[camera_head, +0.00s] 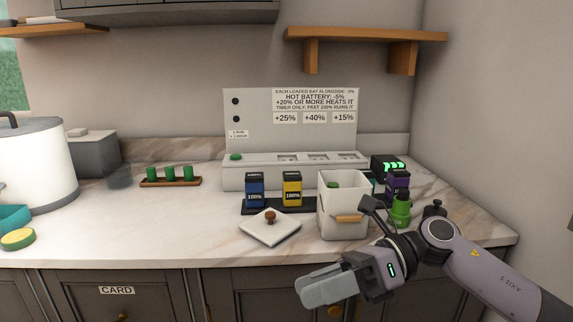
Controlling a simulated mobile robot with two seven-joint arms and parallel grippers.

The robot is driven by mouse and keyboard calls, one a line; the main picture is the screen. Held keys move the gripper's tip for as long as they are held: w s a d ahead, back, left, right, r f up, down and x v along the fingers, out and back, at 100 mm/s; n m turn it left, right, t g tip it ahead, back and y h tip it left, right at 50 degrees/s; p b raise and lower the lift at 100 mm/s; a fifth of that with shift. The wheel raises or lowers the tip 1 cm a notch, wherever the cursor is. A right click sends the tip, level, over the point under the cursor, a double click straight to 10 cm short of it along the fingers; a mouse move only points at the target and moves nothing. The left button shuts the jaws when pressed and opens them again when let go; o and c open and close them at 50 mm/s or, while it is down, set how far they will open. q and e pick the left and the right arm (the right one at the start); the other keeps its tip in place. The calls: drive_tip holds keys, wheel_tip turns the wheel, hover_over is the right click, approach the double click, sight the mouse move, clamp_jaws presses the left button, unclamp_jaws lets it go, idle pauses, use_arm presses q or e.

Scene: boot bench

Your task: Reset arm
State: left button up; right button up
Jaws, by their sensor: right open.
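My right gripper (322,287) is at the lower right, in front of the counter's front edge. Its grey fingers point left and it is open, with nothing seen between them. My right arm comes in from the lower right corner. My left gripper is not in view. A white bin (342,215) with a wooden handle stands on the counter just behind my right gripper, with something green inside. My right wrist lies in front of the counter edge near a green bottle-like thing (401,211).
A charger station (290,165) with a sign panel stands at the back. Blue (255,190) and yellow (291,189) batteries marked 100% sit on a dark tray. A white lid (270,232) lies in front. A purple battery (398,185) is right.

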drive_tip(key=d+f+n+t+h+p, duration=0.1)
drive_tip(key=d+f+n+t+h, duration=0.15)
drive_tip(key=f+n+t, duration=0.6)
drive_tip(key=d+f+n+t+h, duration=0.25)
drive_tip(key=n+t, duration=0.25)
drive_tip(key=n, duration=0.9)
drive_tip(key=d+f+n+t+h+p, duration=0.1)
drive_tip(key=d+f+n+t+h, duration=0.15)
drive_tip(key=f+n+t, duration=0.65)
drive_tip(key=s+d+f+m+g+h, duration=0.2)
drive_tip(key=s+d+f+m+g, duration=0.1)
drive_tip(key=s+f, duration=0.3)
drive_tip(key=s+d+f+m+g+h, duration=0.3)
drive_tip(key=s+d+f+m+g, duration=0.1)
drive_tip(key=s, duration=0.5)
wheel_tip(320, 180, down, 2)
drive_tip(key=shift+d+g+p, duration=0.45)
drive_tip(key=shift+d+g, duration=0.2)
